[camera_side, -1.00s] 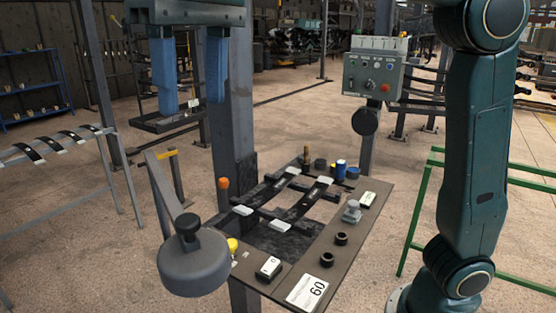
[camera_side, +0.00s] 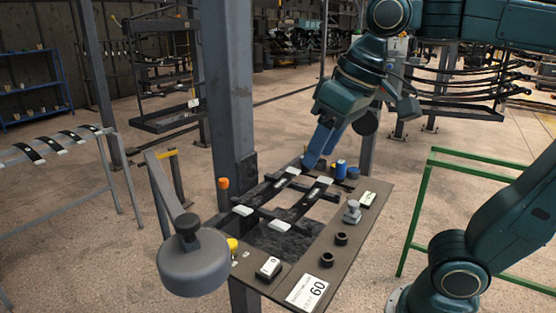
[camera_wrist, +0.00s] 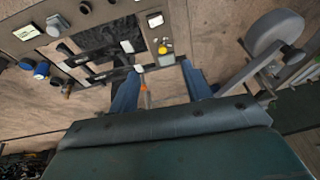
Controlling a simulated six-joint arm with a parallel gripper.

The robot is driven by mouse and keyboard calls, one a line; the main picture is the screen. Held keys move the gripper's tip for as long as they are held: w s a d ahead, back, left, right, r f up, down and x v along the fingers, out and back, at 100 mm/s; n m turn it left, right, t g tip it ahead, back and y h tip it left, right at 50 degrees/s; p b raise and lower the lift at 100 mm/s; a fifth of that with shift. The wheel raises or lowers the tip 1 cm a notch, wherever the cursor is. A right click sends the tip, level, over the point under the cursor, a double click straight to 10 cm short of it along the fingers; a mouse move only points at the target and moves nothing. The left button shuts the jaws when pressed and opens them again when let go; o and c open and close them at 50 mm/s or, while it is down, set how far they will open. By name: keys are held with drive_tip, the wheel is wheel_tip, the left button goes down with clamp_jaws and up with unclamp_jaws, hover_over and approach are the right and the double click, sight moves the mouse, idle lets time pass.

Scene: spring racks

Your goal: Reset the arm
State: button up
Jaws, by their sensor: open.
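My gripper (camera_side: 316,160) has blue fingers and hangs tilted downward over the far end of the brown work plate (camera_side: 332,262) in the side view. It is open. In the wrist view my gripper (camera_wrist: 160,78) has its two blue fingers apart, with nothing held between them. An orange-tipped post (camera_wrist: 146,97) appears in the gap between the fingers there. It also shows in the side view (camera_side: 223,184) at the plate's left edge, well away from the fingers. Whether the fingertips touch anything on the plate is unclear.
Two dark spring strips (camera_side: 303,203) with pale ends lie across the plate. A blue cylinder (camera_side: 341,169) stands near the fingers. A grey column (camera_side: 228,95) rises behind the plate. A round grey weight (camera_side: 193,264) is front left. A green rail (camera_side: 413,215) stands right.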

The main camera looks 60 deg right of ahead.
drive_tip(key=s+d+f+t, duration=0.1)
drive_tip(key=s+d+f, duration=0.3)
drive_tip(key=f, duration=0.4)
drive_tip(key=shift+s+d+f+h, duration=0.15)
drive_tip(key=shift+s+f+h, duration=0.2)
drive_tip(key=shift+s, duration=0.4)
drive_tip(key=shift+r, duration=0.1)
idle(0.6)
